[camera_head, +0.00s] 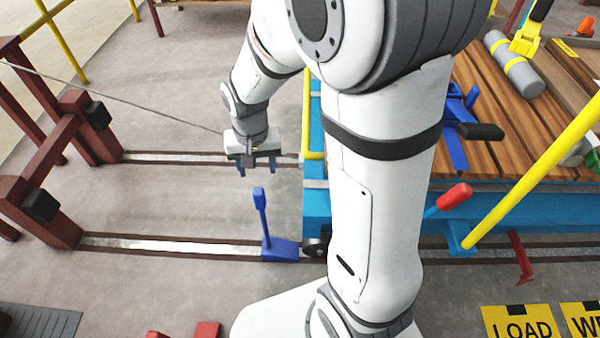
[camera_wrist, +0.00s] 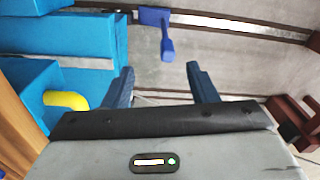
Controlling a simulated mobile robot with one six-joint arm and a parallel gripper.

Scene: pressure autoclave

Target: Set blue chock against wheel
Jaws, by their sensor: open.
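The blue chock (camera_head: 280,249) with its upright blue handle (camera_head: 261,213) sits on the near rail, close against or touching the dark wheel (camera_head: 315,247) of the blue cart (camera_head: 316,208). I cannot tell whether a small gap is left. My gripper (camera_head: 256,165) is open and empty, above the floor near the far rail, behind the chock and apart from it. In the wrist view the chock (camera_wrist: 153,16) shows beyond the open fingers (camera_wrist: 160,85), its handle pointing toward them. The wheel is hard to make out in the wrist view.
A dark red buffer frame (camera_head: 60,150) stands at the left end of the rails. A thin cable (camera_head: 130,104) crosses above the far rail. The cart carries a wooden deck, a grey cylinder (camera_head: 514,65) and yellow rails. Floor between the rails is clear.

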